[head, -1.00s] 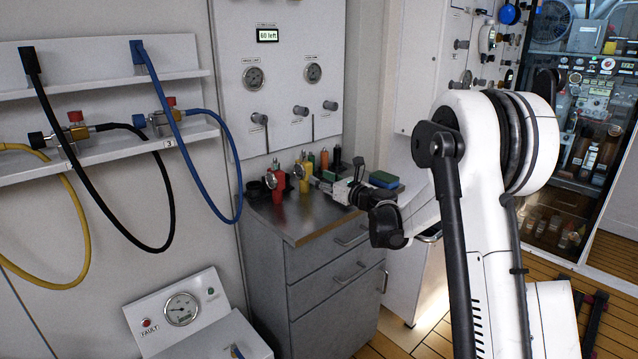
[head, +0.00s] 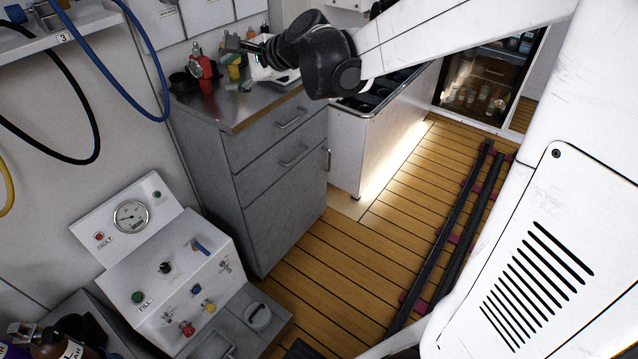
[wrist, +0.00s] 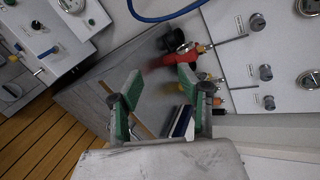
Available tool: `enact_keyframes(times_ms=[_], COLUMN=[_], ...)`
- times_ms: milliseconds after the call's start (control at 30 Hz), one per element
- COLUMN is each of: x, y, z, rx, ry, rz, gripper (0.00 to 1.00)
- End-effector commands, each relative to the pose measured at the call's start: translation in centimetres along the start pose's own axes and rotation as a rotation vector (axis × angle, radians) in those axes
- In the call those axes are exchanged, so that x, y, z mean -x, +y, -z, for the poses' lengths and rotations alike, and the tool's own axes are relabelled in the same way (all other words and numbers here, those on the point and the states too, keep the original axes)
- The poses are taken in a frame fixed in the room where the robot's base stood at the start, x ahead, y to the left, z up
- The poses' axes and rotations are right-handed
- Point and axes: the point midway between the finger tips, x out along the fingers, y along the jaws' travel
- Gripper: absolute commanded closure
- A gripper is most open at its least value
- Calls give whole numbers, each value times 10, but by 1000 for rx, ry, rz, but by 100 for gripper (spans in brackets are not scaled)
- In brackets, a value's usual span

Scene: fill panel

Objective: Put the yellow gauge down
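The yellow gauge (head: 234,72) appears to stand on the grey cabinet's metal top (head: 240,104), just right of a red gauge (head: 205,72). My gripper (head: 235,43) is above and close to it in the head view and hides its upper part. In the wrist view my gripper (wrist: 158,72) has its two green-padded fingers spread apart with nothing between the pads. The red gauge (wrist: 183,60) lies beyond the right fingertip there. The yellow gauge is mostly hidden behind that finger, so I cannot tell whether they touch.
A white fill panel (head: 178,270) with a dial and knobs stands at the front left. Blue and black hoses (head: 150,70) hang left of the cabinet. A blue and white block (wrist: 180,121) lies near the right finger.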

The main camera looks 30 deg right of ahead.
Motion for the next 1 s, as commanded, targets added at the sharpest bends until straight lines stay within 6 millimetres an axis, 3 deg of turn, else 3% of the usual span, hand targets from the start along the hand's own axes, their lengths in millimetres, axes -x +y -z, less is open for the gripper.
enact_keyframes(times_ms=[100, 400, 800, 1000], x=[32, 108, 202, 226], y=[27, 102, 209, 238], z=[-21, -49, -50, -42], rx=[197, 695, 1321, 1498], ry=[34, 97, 115, 108], rz=[-73, -273, -573, -672], gripper=[63, 63, 63, 63])
